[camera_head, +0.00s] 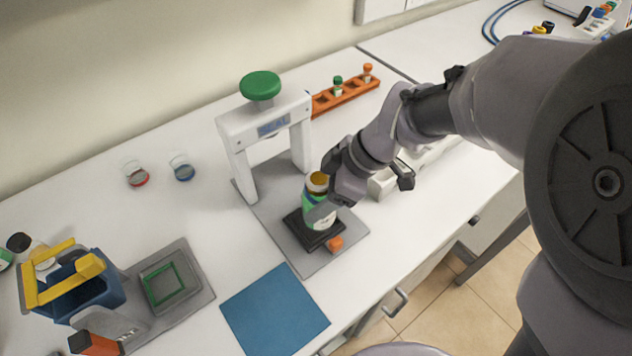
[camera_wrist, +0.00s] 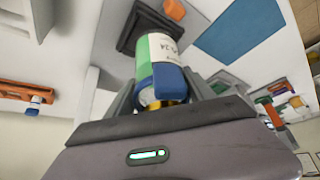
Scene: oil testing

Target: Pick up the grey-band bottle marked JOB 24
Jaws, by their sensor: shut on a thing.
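A bottle (camera_head: 318,186) with an amber cap stands upright over the black square pad (camera_head: 303,231) of the grey plate. In the wrist view the bottle (camera_wrist: 160,50) shows a green side, a white label and a blue part near the cap. The label's print is too small to read, and I see no clear grey band. My gripper (camera_head: 322,206) is shut on the bottle; in the wrist view its fingers (camera_wrist: 162,96) lie on both sides of it. I cannot tell whether the bottle's base touches the pad.
A white frame with a green knob (camera_head: 260,86) stands close behind the bottle. An orange block (camera_head: 336,243) is at the pad's front edge. A blue mat (camera_head: 275,311) lies front left. An orange rack (camera_head: 345,93) holds small vials behind. A blue-yellow holder (camera_head: 70,285) is far left.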

